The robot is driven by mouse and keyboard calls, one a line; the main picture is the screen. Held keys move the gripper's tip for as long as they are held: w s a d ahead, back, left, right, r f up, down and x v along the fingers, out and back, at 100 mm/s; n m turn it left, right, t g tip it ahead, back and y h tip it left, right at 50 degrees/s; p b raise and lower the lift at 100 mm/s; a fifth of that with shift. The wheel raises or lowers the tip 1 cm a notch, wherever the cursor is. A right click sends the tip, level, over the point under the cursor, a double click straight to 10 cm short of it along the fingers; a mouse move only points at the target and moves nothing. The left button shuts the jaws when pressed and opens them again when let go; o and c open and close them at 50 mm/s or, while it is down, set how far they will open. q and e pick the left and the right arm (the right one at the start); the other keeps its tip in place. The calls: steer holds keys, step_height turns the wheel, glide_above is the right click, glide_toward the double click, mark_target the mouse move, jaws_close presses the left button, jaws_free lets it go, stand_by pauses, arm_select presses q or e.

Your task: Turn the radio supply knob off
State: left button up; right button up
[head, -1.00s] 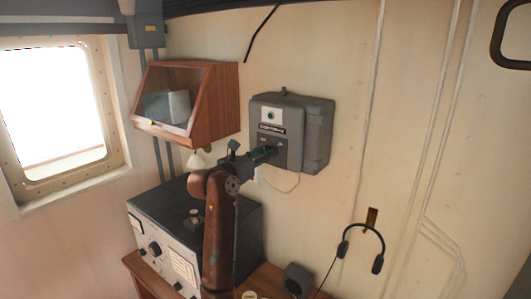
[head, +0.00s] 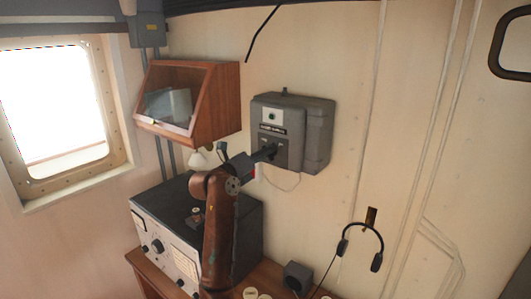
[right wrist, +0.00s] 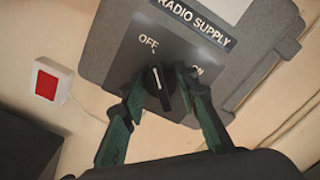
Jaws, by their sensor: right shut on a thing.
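The radio supply box (head: 318,130) is a grey metal unit on the wall, and its lettered front also fills the upper right wrist view (right wrist: 190,45). Its black knob (right wrist: 160,98) has a white pointer line that points up at the OFF label; the ON label is to the right. My right gripper (right wrist: 160,82) is shut on the knob, one green-black finger on each side. In the head view the right gripper (head: 268,153) reaches the lower front of the box and hides the knob. My left gripper is not in view.
A wooden glass-fronted case (head: 215,105) hangs left of the box. A dark radio set (head: 165,250) stands on the wooden desk below. A headset (head: 362,240) hangs on the wall to the right. A white block with a red face (right wrist: 47,84) is beside the box.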

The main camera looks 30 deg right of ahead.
stand_by(0.4)
steer(key=o, duration=1.1)
steer(key=v, duration=1.2)
